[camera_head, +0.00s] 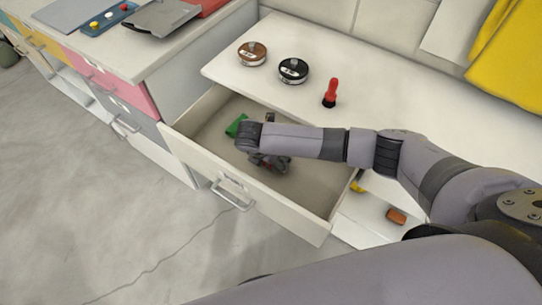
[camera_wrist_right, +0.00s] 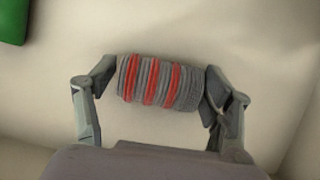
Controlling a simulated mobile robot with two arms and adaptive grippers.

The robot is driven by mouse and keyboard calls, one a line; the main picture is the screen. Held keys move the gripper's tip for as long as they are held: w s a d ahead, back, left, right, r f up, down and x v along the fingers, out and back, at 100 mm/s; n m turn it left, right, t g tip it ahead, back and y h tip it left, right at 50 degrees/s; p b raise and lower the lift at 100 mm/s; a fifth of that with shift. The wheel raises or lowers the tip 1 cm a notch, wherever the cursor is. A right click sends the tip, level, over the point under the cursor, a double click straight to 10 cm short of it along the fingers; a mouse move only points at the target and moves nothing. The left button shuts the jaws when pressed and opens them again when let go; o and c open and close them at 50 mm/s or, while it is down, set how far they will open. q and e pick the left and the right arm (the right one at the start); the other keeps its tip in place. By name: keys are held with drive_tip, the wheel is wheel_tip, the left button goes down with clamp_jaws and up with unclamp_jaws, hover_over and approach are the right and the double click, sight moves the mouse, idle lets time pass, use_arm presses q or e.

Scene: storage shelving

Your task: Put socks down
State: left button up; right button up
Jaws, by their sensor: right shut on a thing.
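The socks (camera_wrist_right: 160,83) are a rolled grey bundle with red stripes. In the right wrist view they sit between both fingers of my right gripper (camera_wrist_right: 160,85), which is shut on them. In the head view my right gripper (camera_head: 268,162) is inside the open drawer (camera_head: 215,165), and my arm hides most of the socks. I cannot tell whether the socks touch the drawer floor. My left gripper is not in view.
A green item (camera_head: 237,125) lies in the drawer near my gripper. On the top above are a brown tin (camera_head: 252,54), a black tin (camera_head: 293,71) and a red-handled brush (camera_head: 331,92). An orange-brown item (camera_head: 396,216) is at lower right.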

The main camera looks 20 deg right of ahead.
drive_tip(key=shift+f, duration=0.15)
drive_tip(key=o, duration=1.1)
drive_tip(key=shift+o, duration=0.2)
drive_tip(key=p+v, duration=0.1)
drive_tip(key=v, duration=1.1)
drive_tip(key=shift+r, duration=0.2)
